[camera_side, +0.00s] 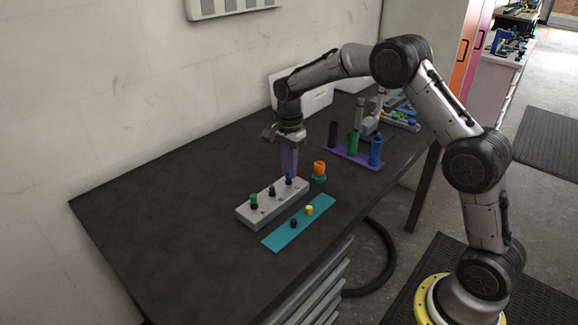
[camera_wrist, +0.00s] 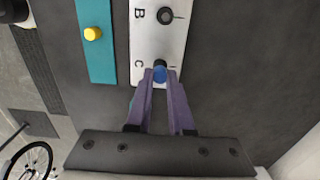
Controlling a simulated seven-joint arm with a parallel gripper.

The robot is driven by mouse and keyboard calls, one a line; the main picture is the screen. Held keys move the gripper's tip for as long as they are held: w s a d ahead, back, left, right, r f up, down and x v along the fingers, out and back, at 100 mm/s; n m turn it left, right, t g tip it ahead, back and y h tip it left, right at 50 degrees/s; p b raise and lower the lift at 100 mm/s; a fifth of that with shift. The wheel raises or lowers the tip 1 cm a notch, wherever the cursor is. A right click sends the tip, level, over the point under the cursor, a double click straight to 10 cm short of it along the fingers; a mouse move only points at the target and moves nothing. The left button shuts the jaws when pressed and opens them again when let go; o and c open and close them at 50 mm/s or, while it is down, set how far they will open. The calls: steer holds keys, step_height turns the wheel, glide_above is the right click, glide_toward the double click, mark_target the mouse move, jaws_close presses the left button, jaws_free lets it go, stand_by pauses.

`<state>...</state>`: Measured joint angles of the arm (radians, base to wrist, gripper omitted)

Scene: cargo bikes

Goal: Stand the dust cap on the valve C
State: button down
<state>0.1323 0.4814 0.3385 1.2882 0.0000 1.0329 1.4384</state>
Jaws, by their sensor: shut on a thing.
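The pale valve block (camera_side: 258,212) lies on the dark bench and also shows in the wrist view (camera_wrist: 150,42), with letters B and C on it. My gripper (camera_side: 289,174) points down over the block's far right end. Its purple fingers are shut on a small blue dust cap (camera_wrist: 160,75), which is beside the letter C. Valve C is mostly hidden under the cap and fingers; only a dark edge shows, and I cannot tell whether the cap touches it. Valve B (camera_wrist: 165,16) is bare and dark. A green cap (camera_side: 253,200) is on the block's near left valve.
A teal strip (camera_side: 278,238) in front of the block holds a yellow cap (camera_side: 309,210) and a black cap (camera_side: 293,223). An orange-topped teal item (camera_side: 319,170) stands close right of my gripper. A purple rack (camera_side: 345,156) holds black, green and blue cylinders. The bench's left side is clear.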

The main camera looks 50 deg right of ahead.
stand_by(0.4)
steer(key=c, duration=0.7)
jaws_free()
